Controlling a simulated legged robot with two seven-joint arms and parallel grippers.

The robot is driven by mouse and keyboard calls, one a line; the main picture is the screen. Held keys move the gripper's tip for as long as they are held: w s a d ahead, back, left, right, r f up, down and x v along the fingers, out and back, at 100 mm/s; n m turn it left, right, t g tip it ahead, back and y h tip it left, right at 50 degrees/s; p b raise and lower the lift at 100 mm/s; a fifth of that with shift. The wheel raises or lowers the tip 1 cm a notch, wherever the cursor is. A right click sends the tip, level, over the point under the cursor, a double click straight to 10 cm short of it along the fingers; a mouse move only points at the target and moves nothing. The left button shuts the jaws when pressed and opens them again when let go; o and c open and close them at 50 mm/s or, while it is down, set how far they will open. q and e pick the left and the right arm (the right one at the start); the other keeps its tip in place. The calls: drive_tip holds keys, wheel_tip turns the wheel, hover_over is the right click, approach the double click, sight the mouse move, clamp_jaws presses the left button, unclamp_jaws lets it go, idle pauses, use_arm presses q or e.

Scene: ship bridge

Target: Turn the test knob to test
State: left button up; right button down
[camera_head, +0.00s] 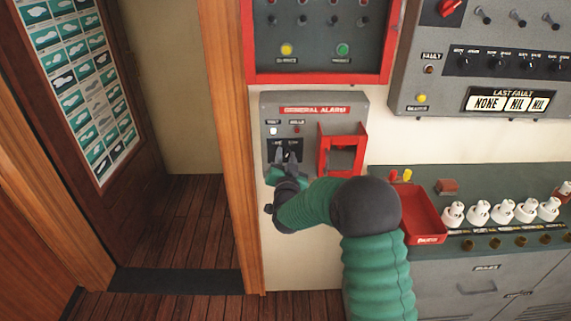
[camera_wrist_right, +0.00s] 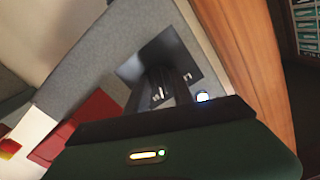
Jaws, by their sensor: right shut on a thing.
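The grey general alarm box (camera_head: 314,103) hangs on the white wall, with a red label at its top. The test knob sits on its dark plate (camera_head: 277,145) at the lower left of the box; the knob itself is mostly hidden behind my gripper. My right gripper (camera_head: 287,158) reaches up to this plate and is shut on the knob. In the right wrist view the dark plate (camera_wrist_right: 139,66) shows behind my right gripper's fingers (camera_wrist_right: 172,88), which cover the knob. Its exact setting cannot be read. My left gripper is not in view.
A red frame (camera_head: 342,128) sticks out on the box's right side, close to my fingers. A red-framed panel (camera_head: 318,78) is above. A grey console with a red tray (camera_head: 424,215) and white knobs is at right. A doorway is at left.

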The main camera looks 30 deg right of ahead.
drive_tip(key=shift+a+f+m+b, duration=0.1)
drive_tip(key=shift+f+m+b, duration=0.35)
drive_tip(key=shift+m+b, duration=0.45)
drive_tip(key=c, duration=1.4)
unclamp_jaws()
drive_tip(key=o, duration=0.3)
drive_tip(key=shift+w+r, duration=0.1)
drive_tip(key=shift+w, duration=0.05)
drive_tip(key=shift+r, duration=0.1)
drive_tip(key=v, duration=1.6)
drive_tip(key=shift+s+b, duration=0.35)
drive_tip(key=shift+s, duration=0.1)
